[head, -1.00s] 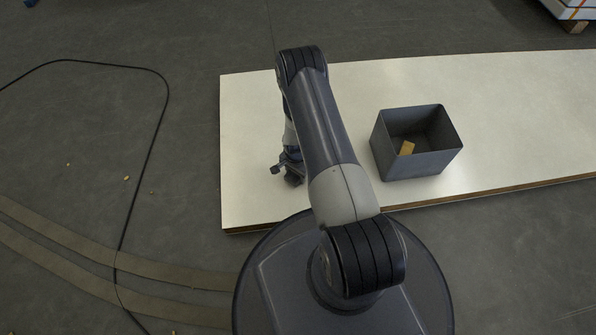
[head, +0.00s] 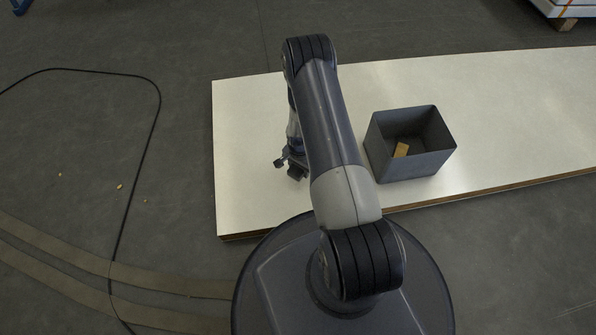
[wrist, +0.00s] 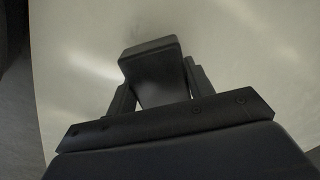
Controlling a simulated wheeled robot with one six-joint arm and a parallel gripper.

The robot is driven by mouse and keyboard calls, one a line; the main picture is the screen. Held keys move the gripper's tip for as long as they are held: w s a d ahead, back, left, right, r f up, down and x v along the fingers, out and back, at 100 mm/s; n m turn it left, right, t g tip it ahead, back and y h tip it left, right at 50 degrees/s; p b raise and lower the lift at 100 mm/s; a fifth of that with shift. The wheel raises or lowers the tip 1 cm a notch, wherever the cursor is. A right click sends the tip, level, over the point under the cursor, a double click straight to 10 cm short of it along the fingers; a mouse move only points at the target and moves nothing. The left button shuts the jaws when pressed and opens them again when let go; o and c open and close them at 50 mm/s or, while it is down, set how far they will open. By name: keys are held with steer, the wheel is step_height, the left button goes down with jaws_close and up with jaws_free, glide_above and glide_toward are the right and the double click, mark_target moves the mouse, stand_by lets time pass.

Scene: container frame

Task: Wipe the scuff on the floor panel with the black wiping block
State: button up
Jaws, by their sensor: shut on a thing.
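My gripper (head: 292,167) is low over the left part of the pale floor panel (head: 250,120), partly behind my own arm in the head view. In the wrist view my gripper (wrist: 160,95) is shut on the black wiping block (wrist: 152,72), with a finger on each side of it. The panel (wrist: 245,55) fills most of the wrist view behind the block. Whether the block touches the panel I cannot tell. I see no clear scuff in either view; my arm hides part of the panel.
A dark grey open bin (head: 410,165) with a small tan piece (head: 401,150) inside stands on the panel, right of my arm. A black cable (head: 150,130) and flat brown strips (head: 60,265) lie on the floor at left. The panel's left and far parts are clear.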

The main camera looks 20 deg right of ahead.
steer(key=shift+r+p, duration=0.95)
steer(key=shift+r, duration=1.35)
